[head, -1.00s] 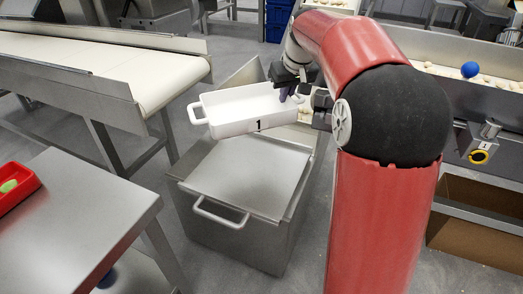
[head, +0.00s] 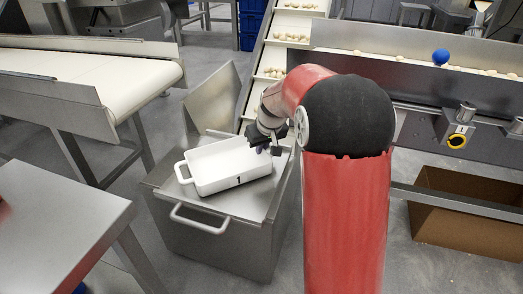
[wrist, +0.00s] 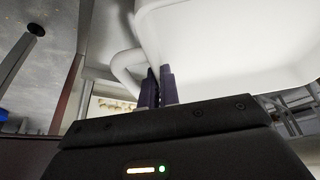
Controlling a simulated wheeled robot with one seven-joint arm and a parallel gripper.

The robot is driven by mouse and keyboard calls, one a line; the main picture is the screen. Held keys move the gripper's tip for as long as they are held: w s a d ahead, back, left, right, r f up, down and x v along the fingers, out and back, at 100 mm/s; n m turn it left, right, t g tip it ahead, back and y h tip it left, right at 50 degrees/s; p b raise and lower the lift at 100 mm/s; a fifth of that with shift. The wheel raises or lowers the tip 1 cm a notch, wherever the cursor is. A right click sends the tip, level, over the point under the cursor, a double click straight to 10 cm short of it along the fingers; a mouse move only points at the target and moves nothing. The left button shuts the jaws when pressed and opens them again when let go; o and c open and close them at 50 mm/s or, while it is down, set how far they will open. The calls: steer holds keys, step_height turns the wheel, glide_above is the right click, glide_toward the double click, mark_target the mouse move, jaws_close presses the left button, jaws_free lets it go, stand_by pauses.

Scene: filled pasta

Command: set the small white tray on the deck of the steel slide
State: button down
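The small white tray (head: 217,178), marked with a black 1, is over the steel slide's flat deck (head: 256,203) in the head view, close to level. I cannot tell whether its base touches the deck or is slightly above it. My gripper (head: 272,143) is at the tray's far right end. In the wrist view the dark fingers (wrist: 160,88) are closed together on the tray's end, beside its looped handle (wrist: 122,68). The white tray (wrist: 235,45) fills the upper right there. The exact grip spot is partly hidden by the fingers.
A pull handle (head: 199,221) sticks out from the slide's front. A raised steel plate (head: 213,100) stands behind the deck. A conveyor (head: 85,85) is at left, a steel table (head: 55,230) at front left, a cardboard box (head: 465,225) at right.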

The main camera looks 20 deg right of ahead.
steer(key=shift+f, duration=0.3)
steer(key=c, duration=2.1)
jaws_free()
steer(key=o, duration=0.5)
steer(key=shift+c, duration=0.2)
steer(key=shift+r, duration=0.4)
steer(key=a+p+v, duration=0.1)
steer(key=p+v, duration=0.1)
steer(key=v, duration=0.9)
steer(key=s+a+m, duration=0.1)
steer(key=s+a, duration=0.1)
steer(key=s, duration=1.2)
steer(key=s+a+t, duration=0.1)
steer(key=s+a, duration=0.2)
steer(key=s, duration=1.1)
steer(key=shift+s+f+m+h, duration=0.2)
steer(key=shift+s+m+h, duration=0.1)
steer(key=shift+s+m, duration=0.1)
steer(key=shift+a, duration=0.1)
